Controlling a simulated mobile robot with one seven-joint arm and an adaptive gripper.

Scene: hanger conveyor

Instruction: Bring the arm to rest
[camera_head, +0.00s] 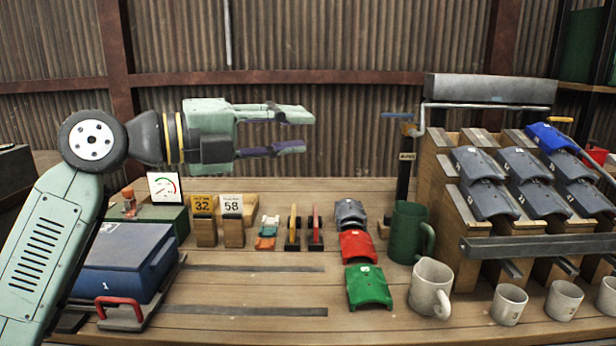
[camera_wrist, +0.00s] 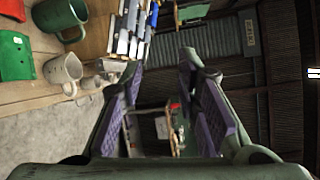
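My gripper (camera_head: 300,132) is raised above the left half of the workbench, pointing right. Its fingers are spread apart with nothing between them. The wrist view also shows the two fingers (camera_wrist: 165,110) with purple pads and a clear gap between them. My arm comes up from the lower left and bends at the elbow. The gripper touches nothing on the bench.
Below stand a blue box (camera_head: 125,258), number signs (camera_head: 232,206), red (camera_head: 357,246) and green (camera_head: 370,287) curved pieces, a green mug (camera_head: 405,232) and a white mug (camera_head: 430,288). A wooden rack (camera_head: 440,160) with dark pieces stands right.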

